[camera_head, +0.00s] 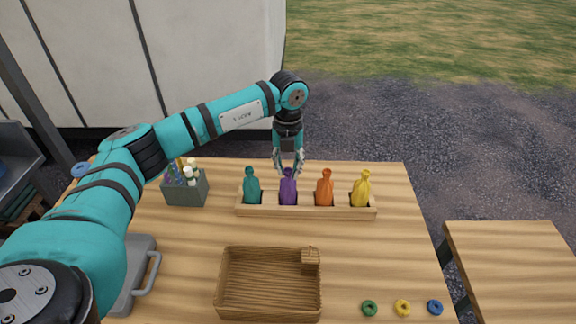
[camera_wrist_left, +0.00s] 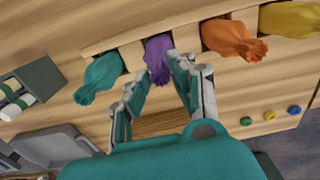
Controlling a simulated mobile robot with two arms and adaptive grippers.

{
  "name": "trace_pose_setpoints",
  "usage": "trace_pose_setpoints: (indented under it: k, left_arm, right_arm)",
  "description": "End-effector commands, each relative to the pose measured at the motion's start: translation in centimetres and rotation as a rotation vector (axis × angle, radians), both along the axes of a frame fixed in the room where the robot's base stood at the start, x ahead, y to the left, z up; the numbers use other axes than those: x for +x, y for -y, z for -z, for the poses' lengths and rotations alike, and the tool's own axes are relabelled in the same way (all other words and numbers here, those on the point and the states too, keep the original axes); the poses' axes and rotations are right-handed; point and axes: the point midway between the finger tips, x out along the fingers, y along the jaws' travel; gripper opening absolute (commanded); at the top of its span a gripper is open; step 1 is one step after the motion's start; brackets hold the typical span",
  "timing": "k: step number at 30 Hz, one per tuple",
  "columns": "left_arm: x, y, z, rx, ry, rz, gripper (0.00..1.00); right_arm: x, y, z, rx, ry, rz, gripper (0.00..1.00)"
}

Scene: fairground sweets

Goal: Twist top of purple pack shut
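The purple pack (camera_head: 288,190) stands upright in a slot of the wooden rack (camera_head: 306,212), between the teal pack (camera_head: 252,188) and the orange pack (camera_head: 324,190). My left gripper (camera_head: 288,166) points down over it, with its fingers on either side of the pack's top. In the left wrist view, the top of the purple pack (camera_wrist_left: 158,58) shows between the spread fingertips (camera_wrist_left: 157,82), with gaps beside it. The gripper looks open. The fingers partly hide the top in the head view, so I cannot tell whether it is twisted. My right gripper is not in view.
A yellow pack (camera_head: 361,190) stands at the rack's right end. A grey holder (camera_head: 187,191) with sticks is left of the rack. A wooden tray (camera_head: 268,312), a grey handled tray (camera_head: 136,285) and small rings (camera_head: 403,307) lie nearer. The table between rack and tray is clear.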

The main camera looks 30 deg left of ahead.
Motion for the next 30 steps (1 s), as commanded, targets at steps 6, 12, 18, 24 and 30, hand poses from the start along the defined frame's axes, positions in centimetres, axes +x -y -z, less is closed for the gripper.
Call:
trace_pose_setpoints:
  k: [6, 12, 18, 24, 30]
  left_arm:
    - [0.0, 0.0, 0.0, 0.000, 0.000, 0.012, 0.07]
    - [0.0, 0.0, 0.2, -0.001, 0.001, 0.253, 0.07]
    - [0.1, 0.0, 0.2, 0.000, 0.002, 0.580, 0.07]
    - [0.1, 0.0, 0.2, 0.001, 0.002, 0.905, 0.07]
    - [0.0, 0.0, 0.1, 0.001, 0.002, 1.229, 0.07]
  right_arm:
    - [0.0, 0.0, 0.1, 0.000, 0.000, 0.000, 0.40]
    - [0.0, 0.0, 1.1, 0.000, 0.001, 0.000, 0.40]
    - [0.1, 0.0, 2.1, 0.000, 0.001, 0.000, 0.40]
    - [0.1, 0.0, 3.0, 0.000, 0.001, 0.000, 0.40]
    - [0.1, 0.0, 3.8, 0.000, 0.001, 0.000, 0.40]
